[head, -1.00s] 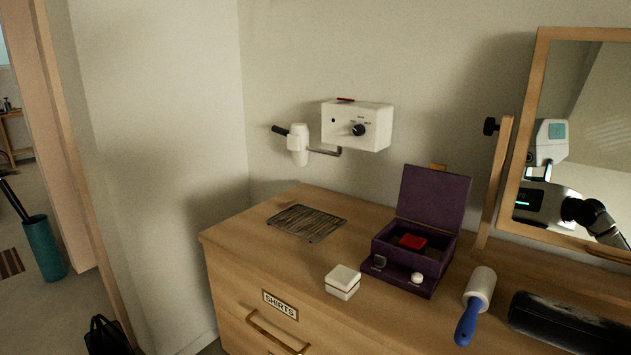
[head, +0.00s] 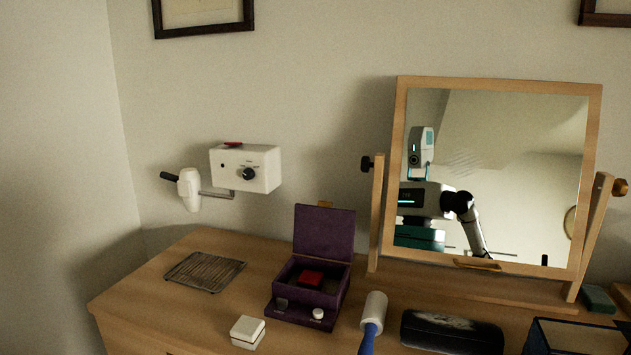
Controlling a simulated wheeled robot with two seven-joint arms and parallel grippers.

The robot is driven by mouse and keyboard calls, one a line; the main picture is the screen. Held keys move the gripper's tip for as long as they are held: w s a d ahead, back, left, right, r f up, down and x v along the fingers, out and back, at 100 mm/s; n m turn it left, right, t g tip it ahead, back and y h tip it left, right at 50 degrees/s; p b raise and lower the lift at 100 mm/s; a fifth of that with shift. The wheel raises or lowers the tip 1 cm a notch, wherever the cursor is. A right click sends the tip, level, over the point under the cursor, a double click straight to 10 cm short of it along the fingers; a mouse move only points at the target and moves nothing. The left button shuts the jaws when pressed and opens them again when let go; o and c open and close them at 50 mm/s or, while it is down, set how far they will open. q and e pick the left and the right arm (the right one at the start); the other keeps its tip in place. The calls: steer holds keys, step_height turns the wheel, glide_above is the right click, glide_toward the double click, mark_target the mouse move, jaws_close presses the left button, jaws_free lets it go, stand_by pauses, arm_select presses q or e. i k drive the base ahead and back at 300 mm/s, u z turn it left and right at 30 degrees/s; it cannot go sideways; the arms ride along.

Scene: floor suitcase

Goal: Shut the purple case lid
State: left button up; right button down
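The purple case (head: 299,314) stands on the wooden dresser top with its lid (head: 324,232) raised upright at the back. A red item (head: 311,279) lies inside the case. A small white round thing (head: 318,313) and a small dark thing (head: 282,303) sit at its front ledge. Neither of my grippers is in direct view. The mirror (head: 520,150) reflects part of my body and an arm, but no gripper state can be read there.
A white box (head: 248,331) stands left of the case, and a slatted mat (head: 205,271) lies further left. A lint roller (head: 374,310) and a black case (head: 452,332) lie to the right. A white wall unit (head: 246,168) with an arm hangs above the dresser's back left.

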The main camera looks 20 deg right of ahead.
mark_target(323, 231)
steer(key=z, duration=0.1)
steer(key=k, duration=0.45)
steer(key=u, duration=1)
steer(key=i, duration=1.55)
steer(key=z, duration=0.95)
